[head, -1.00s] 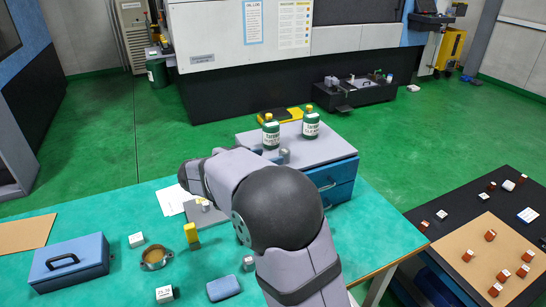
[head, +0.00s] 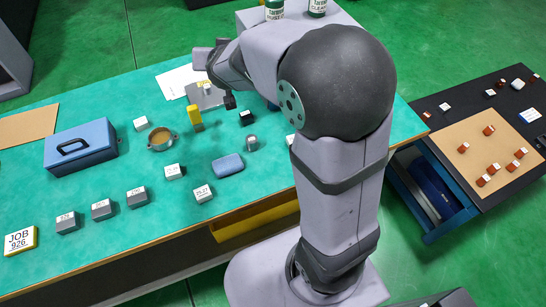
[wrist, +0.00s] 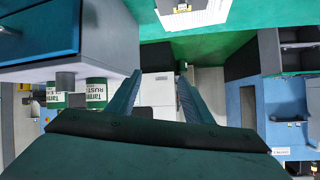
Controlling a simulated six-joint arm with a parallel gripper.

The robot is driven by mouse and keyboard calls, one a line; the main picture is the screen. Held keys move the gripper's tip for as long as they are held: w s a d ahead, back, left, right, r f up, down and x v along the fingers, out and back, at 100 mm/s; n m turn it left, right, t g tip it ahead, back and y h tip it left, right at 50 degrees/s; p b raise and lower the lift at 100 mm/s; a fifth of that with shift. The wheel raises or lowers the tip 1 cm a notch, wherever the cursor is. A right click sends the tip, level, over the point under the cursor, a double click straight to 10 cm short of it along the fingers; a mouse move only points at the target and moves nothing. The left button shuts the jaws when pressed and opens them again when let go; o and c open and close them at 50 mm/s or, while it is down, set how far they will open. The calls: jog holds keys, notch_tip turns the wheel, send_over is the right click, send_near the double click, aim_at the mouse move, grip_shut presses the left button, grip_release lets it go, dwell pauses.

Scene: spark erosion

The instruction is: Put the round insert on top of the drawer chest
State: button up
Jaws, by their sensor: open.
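The drawer chest (wrist: 105,50) shows upside down at the upper left of the wrist view, with a blue drawer front. A small grey cylinder, which looks like the round insert (wrist: 65,81), stands on its top in front of the bottles. In the head view only part of the chest top shows, and my arm hides this cylinder. My gripper (wrist: 158,78) is open, with nothing between its fingers, and is apart from the chest. In the head view its end is near the back of the table, and the fingers are hard to make out.
Two green bottles (wrist: 96,94) stand on the chest. The green table holds a blue box (head: 80,150), a ring-shaped part (head: 161,139), a yellow-topped piece (head: 195,117), another metal cylinder (head: 250,143), a blue pad (head: 228,165) and several labelled blocks.

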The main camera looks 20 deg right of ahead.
jog(key=s+a+f+n+g+y, duration=0.3)
jog(key=s+a+f+g, duration=0.1)
jog(key=s+f, duration=0.4)
jog(key=s+d+f+g, duration=0.1)
jog(key=s+f+g, duration=0.1)
jog(key=s, duration=0.6)
jog(key=s+d+f+g, duration=0.2)
jog(key=s+f+g, duration=0.1)
jog(key=s, duration=0.5)
jog(key=s+d+f+n+g+h, duration=0.1)
jog(key=s+f+g, duration=0.1)
jog(key=s, duration=0.6)
jog(key=shift+s+d+f+g, duration=0.2)
jog(key=shift+s+f+g, duration=0.1)
jog(key=shift+g, duration=0.2)
notch_tip(320, 180, up, 6)
jog(key=p, duration=0.6)
dwell(3.1)
